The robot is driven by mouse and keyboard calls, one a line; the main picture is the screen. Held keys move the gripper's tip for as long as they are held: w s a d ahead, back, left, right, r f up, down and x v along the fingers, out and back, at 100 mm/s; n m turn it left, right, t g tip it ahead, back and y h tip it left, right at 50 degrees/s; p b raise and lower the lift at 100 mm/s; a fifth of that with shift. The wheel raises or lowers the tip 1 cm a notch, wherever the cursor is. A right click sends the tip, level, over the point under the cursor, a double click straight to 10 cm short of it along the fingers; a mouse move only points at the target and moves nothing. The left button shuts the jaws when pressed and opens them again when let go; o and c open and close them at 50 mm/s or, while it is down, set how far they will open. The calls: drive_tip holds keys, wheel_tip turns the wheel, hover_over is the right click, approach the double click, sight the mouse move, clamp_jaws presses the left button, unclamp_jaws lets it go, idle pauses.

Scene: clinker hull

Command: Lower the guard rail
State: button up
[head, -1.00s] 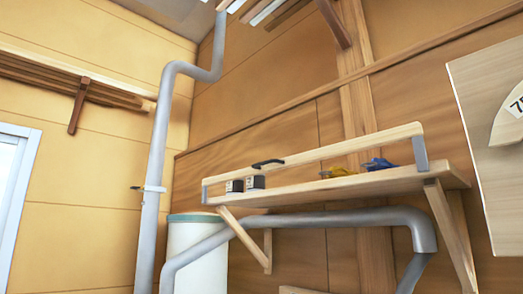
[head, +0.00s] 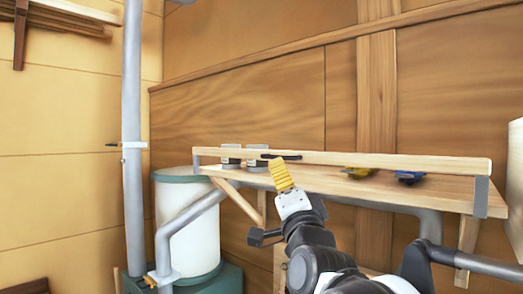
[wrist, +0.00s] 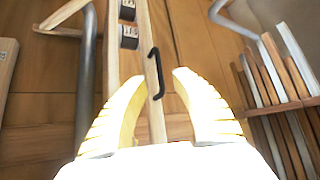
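The guard rail (head: 400,162) is a long pale wooden bar along the front of a wall shelf (head: 440,190), held by grey end brackets. It stands raised above the shelf board. A black handle (head: 285,157) sits on the rail left of its middle. My gripper (head: 278,168) is in front of the rail by the handle and partly overlaps it in the head view. In the wrist view my gripper (wrist: 160,80) is open, with yellow ribbed fingers spread. The black handle (wrist: 154,72) lies between the fingertips in that picture; neither finger visibly touches it.
Small dark-and-white boxes (head: 231,160) and yellow and blue items (head: 408,177) stand on the shelf behind the rail. A white drum (head: 182,215) and grey pipe (head: 133,130) are at the left. Another pipe runs below the shelf.

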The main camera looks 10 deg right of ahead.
sight(274, 157)
drive_tip(key=p+x, duration=0.1)
drive_tip(key=x, duration=0.8)
drive_tip(key=shift+w+f, duration=0.1)
drive_tip(key=shift+w, duration=0.05)
clamp_jaws()
